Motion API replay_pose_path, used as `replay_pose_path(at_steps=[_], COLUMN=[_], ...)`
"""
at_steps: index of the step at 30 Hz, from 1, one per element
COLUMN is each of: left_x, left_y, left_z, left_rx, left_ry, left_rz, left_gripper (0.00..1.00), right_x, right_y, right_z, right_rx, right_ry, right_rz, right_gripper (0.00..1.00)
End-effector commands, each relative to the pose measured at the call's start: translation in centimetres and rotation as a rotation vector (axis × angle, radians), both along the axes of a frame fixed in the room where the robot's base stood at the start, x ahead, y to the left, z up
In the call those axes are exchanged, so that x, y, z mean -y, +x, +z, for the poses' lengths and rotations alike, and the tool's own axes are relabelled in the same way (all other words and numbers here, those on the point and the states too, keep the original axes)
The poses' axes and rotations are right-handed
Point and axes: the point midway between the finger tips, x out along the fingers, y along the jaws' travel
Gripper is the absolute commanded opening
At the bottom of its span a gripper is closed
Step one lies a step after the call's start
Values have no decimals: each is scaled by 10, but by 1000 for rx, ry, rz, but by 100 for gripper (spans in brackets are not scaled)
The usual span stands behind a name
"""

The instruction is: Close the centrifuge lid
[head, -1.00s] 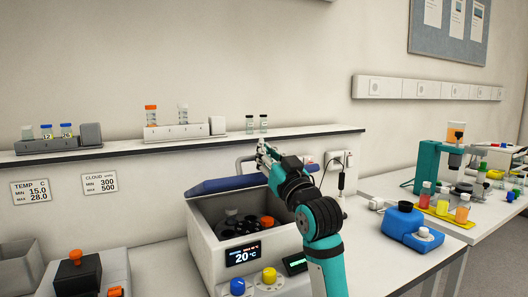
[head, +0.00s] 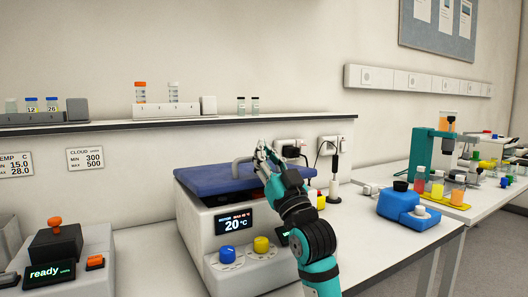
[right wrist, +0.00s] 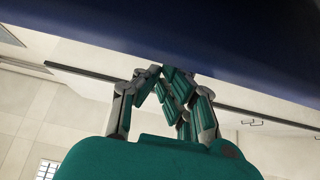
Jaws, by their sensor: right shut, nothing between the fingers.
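The centrifuge (head: 200,215) is a white box on the bench with a lit display reading 20 °C and a blue and a yellow knob in front. Its blue lid (head: 215,180) lies down over the top, and the rotor is hidden. A grey handle bar (head: 243,162) stands at the lid's back. My right gripper (head: 262,152) is shut and empty at the lid's right side, near the handle. In the right wrist view, the fingertips (right wrist: 165,72) are right up against the blue lid surface (right wrist: 200,40); touching is hard to tell. My left gripper is not in view.
A device reading "ready" (head: 75,260) stands left of the centrifuge. Behind, a shelf (head: 130,126) holds racks with vials. A blue device (head: 405,205) sits to the right, with a yellow tray of bottles (head: 445,198) beyond. Plugs and a cable hang on the wall behind.

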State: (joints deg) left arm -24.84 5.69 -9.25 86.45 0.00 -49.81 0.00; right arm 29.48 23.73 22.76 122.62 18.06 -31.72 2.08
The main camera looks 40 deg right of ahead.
Motion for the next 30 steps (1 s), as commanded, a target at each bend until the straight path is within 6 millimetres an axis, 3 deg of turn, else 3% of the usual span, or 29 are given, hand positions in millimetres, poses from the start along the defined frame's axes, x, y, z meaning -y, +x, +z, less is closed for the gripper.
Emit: replay_pose_path(at_steps=[20,30], left_x=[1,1], left_y=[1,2], left_z=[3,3], left_rx=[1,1], left_ry=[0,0], left_rz=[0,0], left_gripper=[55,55], right_x=[-2,-14], right_y=[-5,-55], right_z=[-4,-44], right_rx=[2,-2], right_ry=[-2,-1], right_rz=[0,0], right_gripper=[0,0])
